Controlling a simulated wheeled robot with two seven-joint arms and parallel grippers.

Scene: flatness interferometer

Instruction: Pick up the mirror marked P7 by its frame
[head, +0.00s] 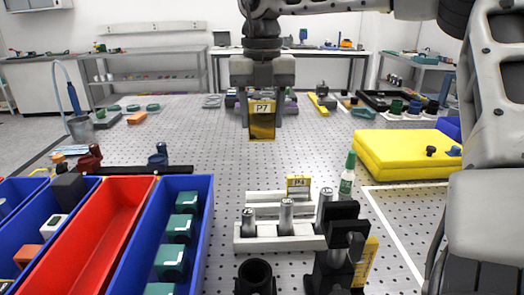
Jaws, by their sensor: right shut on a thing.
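The mirror marked P7 (261,130) has a pale label on top and a gold-yellow face. It hangs upright in my right gripper (262,98), which is shut on its upper part and points down from above. The mirror appears held above the perforated table top, with its lower edge clear of anything near it. The fingers partly hide its sides. My left gripper is not in view.
A white rack (277,243) with metal posts stands below, with another yellow-labelled piece (298,184) behind it. Red bin (98,240) and blue bins are left. The table middle is clear.

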